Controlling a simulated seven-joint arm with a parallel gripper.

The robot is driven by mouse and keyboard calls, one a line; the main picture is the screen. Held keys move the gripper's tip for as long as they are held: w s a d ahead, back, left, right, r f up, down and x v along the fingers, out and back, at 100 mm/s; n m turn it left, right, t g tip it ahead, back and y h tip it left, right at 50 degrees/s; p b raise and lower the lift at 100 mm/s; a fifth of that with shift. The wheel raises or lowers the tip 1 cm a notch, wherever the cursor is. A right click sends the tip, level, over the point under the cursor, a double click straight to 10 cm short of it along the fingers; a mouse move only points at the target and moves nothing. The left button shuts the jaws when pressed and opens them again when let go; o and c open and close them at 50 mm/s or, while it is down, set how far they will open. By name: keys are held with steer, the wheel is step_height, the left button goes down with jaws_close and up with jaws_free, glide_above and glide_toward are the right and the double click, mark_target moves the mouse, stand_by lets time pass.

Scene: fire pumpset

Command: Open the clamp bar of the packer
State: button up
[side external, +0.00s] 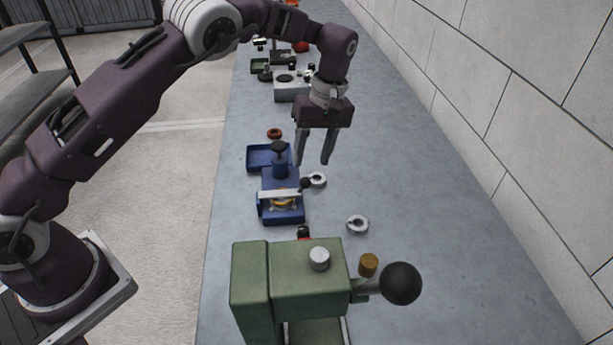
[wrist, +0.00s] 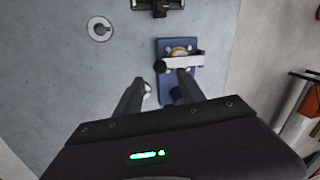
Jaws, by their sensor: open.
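The packer is a blue fixture (side external: 296,213) on the bench, with a black-knobbed post at its back. A pale flat clamp bar (side external: 277,194) lies across it, over a yellow-and-white round part (side external: 284,203). The bar's black ball knob (side external: 305,184) is at its right end. In the wrist view the blue packer (wrist: 191,47), bar (wrist: 185,62) and knob (wrist: 160,67) lie just beyond the fingertips. My gripper (side external: 312,162) is open and empty, pointing down, above the bench behind and right of the knob. In the wrist view my gripper's fingers (wrist: 160,77) straddle the knob's line, apparently not touching it.
Metal rings (side external: 357,225) (side external: 317,180) lie right of the packer. A blue tray (side external: 262,158) and a reddish ring (side external: 274,133) are behind it. A green press (side external: 300,280) stands in front. The wall (side external: 500,80) is at right; bench between is mostly clear.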

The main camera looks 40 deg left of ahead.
mark_target(306, 178)
steer(key=f, duration=0.4)
steer(key=s+f, duration=0.1)
steer(key=f, duration=0.1)
steer(key=shift+a+f, duration=0.3)
steer(key=shift+a, duration=0.1)
jaws_close()
stand_by(0.9)
